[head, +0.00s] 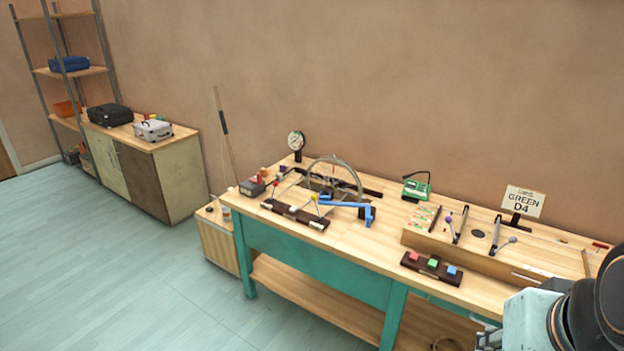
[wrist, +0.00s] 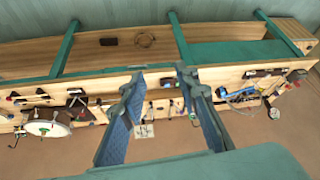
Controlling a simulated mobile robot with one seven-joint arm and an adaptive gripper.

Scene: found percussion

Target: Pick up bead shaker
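I cannot single out the bead shaker for certain among the small items on the workbench (head: 375,240). Mallet-like sticks with coloured ball ends stand at the bench's left, one with a yellow ball (head: 315,197). A purple ball (head: 449,219) and a grey ball (head: 511,240) show on the right part. My gripper (wrist: 158,88) is open in the wrist view, with two blue-padded fingers wide apart and nothing between them. The bench lies beyond the fingers, seen upside down. My gripper does not show in the head view; only part of my arm is at lower right.
A cabinet with cases (head: 170,180) stands at left. The floor (head: 110,270) is clear.

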